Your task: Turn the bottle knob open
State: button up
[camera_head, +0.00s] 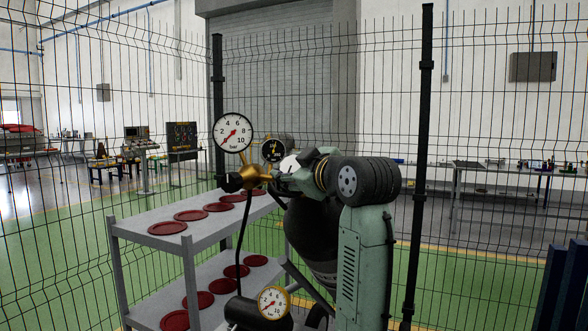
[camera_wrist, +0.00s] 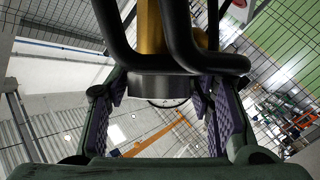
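The dark bottle (camera_head: 308,228) stands upright, partly hidden behind my arm. A brass valve and regulator body (camera_head: 256,174) with gauges is at its top left, and a small black knob (camera_head: 230,183) sticks out to its left. In the wrist view, a short grey round part (camera_wrist: 152,88), apparently the bottle knob, lies ahead below the brass body (camera_wrist: 152,30). My gripper (camera_wrist: 160,100) is open, its purple-padded fingers either side of this part. I cannot tell whether the pads touch it. In the head view my gripper (camera_head: 287,181) is beside the regulator, and the knob is not clearly visible.
Black curved bars (camera_wrist: 185,50) cross close in front of the gripper. A white gauge (camera_head: 233,132) stands above the regulator, and a lower gauge (camera_head: 273,302) sits near a black hose. A grey shelf cart (camera_head: 140,225) with red discs stands at left. A wire fence (camera_head: 423,180) is behind.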

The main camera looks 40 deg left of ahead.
jog(key=o, duration=0.3)
jog(key=shift+o, duration=0.2)
jog(key=f+v, duration=0.1)
jog(key=v, duration=1.1)
jog(key=shift+r, duration=0.45)
